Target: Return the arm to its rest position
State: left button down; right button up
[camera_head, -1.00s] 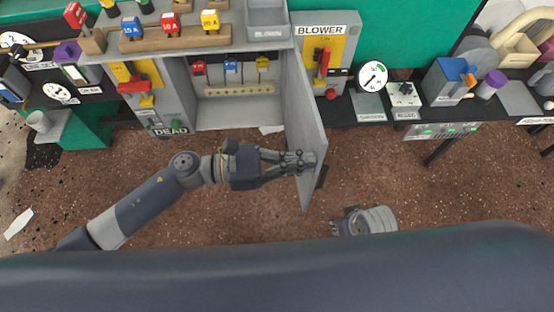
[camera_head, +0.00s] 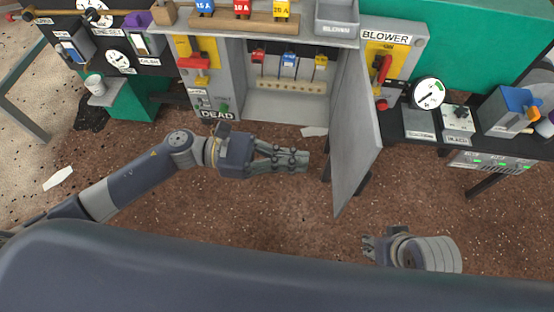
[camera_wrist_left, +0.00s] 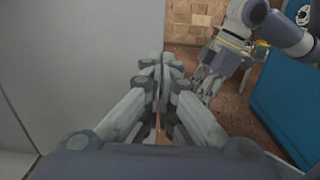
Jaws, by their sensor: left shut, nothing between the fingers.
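My left gripper (camera_head: 304,160) is shut and empty in the head view, over the brown floor in front of the open cabinet. Its arm comes in from the left. The open grey cabinet door (camera_head: 352,130) stands just right of its fingertips, with a small gap between them in the head view. In the left wrist view the closed fingers (camera_wrist_left: 160,65) point ahead, with a grey panel filling the left. My right gripper (camera_head: 368,246) shows only in part at the lower right in the head view; its finger state is unclear.
The cabinet (camera_head: 285,105) holds red, blue and yellow plugs above a terminal strip. A shelf above carries more plugs and a grey bin (camera_head: 337,18). A BLOWER switch panel (camera_head: 390,60), gauge (camera_head: 429,92) and blue box (camera_head: 505,112) stand to the right. The brown floor (camera_head: 240,215) is open.

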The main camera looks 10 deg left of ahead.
pick_arm(q)
jog(key=shift+s+a, duration=0.2)
jog(key=shift+a, duration=1.4)
jog(key=shift+r, duration=0.1)
